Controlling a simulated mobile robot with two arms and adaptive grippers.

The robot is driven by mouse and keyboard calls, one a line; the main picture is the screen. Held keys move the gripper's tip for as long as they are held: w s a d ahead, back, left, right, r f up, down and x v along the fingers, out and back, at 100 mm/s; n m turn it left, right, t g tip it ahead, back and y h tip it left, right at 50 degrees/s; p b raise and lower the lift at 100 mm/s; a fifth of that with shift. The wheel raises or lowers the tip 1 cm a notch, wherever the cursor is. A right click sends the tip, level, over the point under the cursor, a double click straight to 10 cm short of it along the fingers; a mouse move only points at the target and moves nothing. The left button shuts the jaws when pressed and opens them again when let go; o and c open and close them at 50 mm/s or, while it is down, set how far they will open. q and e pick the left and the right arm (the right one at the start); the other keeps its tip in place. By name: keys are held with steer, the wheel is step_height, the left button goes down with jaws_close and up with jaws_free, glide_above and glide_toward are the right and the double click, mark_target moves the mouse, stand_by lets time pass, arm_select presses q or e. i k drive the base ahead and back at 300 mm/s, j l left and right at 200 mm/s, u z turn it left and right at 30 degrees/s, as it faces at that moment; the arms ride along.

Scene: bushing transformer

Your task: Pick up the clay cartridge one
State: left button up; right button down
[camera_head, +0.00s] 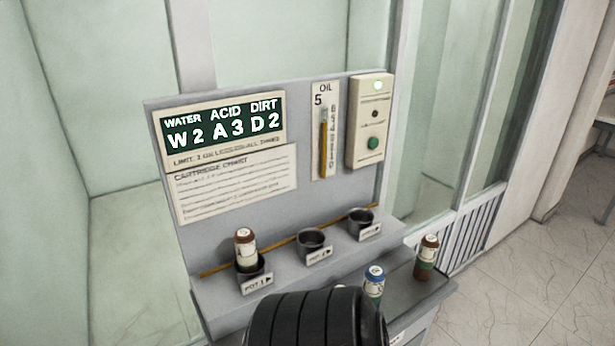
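Three small cartridges are in view; their labels are too small to read, so I cannot tell which one is clay. One with a brown cap and cream label (245,248) stands in the left pot (250,268). One with a blue cap (374,283) stands on the lower grey surface, its lower part close behind a black ribbed part of mine. Neither gripper's fingers show.
The middle pot (312,243) and right pot (361,224) look empty. A grey back panel (220,235) rises behind the pots. It carries a green display (222,128), a cartridge chart (237,185), an oil gauge (325,140) and a box with a green button (372,143).

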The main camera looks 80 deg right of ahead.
mark_target(244, 238)
steer(key=z, duration=2.2)
